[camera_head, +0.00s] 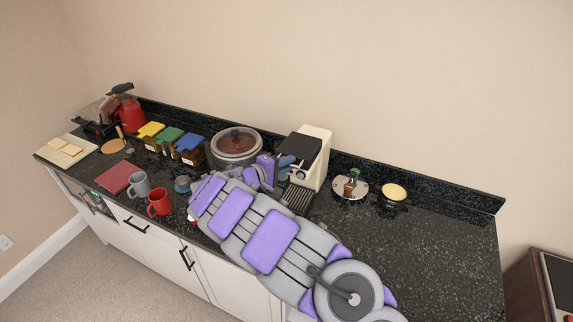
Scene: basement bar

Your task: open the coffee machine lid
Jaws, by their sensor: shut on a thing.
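The coffee machine (319,165) is cream with a dark front and stands on the counter against the wall, right of the slow cooker. Its dark lid (300,147) is on the upper part and looks tilted, though the angle is hard to read. My arm reaches up from the lower right, and my gripper (287,165) is at the front left of the machine, shut at the lid's lower edge. The wrist and fingers hide the exact contact point. A dark ribbed drip tray (297,198) shows below.
A slow cooker (236,144) stands close to the left of my wrist. A red mug (159,202) and a grey mug (139,185) stand further left. A small tray with a bottle (351,187) and a bowl (393,194) are to the right. The counter's right end is clear.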

